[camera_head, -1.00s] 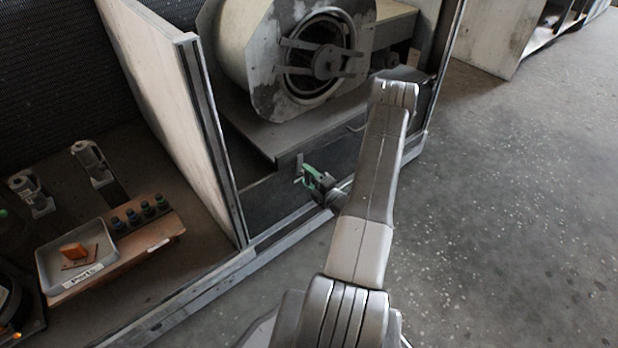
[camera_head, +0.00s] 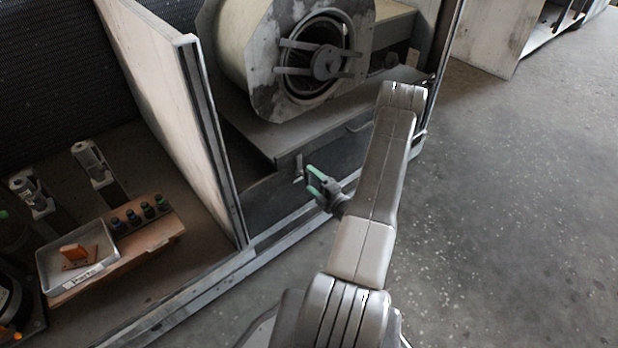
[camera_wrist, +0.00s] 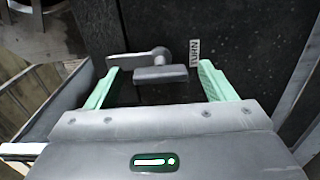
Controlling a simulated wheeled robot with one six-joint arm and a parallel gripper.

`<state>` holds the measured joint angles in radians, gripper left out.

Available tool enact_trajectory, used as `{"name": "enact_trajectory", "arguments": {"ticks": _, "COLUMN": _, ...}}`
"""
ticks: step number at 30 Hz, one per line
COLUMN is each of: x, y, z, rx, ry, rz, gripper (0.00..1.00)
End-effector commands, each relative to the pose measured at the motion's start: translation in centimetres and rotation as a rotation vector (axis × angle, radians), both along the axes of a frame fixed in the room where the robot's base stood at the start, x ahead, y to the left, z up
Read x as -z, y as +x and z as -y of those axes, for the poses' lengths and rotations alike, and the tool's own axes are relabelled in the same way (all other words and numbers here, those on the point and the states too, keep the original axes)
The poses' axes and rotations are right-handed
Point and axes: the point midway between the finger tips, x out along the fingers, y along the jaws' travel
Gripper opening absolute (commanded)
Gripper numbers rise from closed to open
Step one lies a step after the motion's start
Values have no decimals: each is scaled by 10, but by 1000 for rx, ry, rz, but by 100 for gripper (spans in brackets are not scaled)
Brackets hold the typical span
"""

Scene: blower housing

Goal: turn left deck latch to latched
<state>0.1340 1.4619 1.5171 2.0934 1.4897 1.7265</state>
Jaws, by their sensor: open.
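The left deck latch (camera_head: 299,167) is a small grey latch on the dark front panel below the blower deck. In the wrist view it shows as a grey lever with a block-like handle (camera_wrist: 160,75), lying roughly crosswise in the picture. My gripper (camera_head: 312,180) has green fingers and is open and empty, just in front of the latch and to its right. In the wrist view the handle appears between the two spread fingertips (camera_wrist: 159,72), with visible gaps on both sides. I cannot tell whether the fingers reach its depth.
A small label (camera_wrist: 195,53) sits right of the latch. The blower housing (camera_head: 290,50) stands on the deck (camera_head: 270,138) above. An upright partition (camera_head: 170,95) stands to the left, with a parts tray (camera_head: 105,262) beyond it. Open floor (camera_head: 520,200) lies to the right.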

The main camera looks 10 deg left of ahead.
Motion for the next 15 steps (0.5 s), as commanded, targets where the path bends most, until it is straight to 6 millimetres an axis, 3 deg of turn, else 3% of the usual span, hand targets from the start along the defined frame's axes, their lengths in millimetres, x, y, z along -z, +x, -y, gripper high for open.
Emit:
{"name": "enact_trajectory", "arguments": {"ticks": 6, "x": -2, "y": -30, "z": 41, "rx": 6, "ry": 1, "rz": -4, "gripper": 76}}
{"name": "enact_trajectory", "arguments": {"ticks": 15, "x": -1, "y": -61, "z": 79, "rx": 3, "ry": 0, "rz": -1, "gripper": 76}}
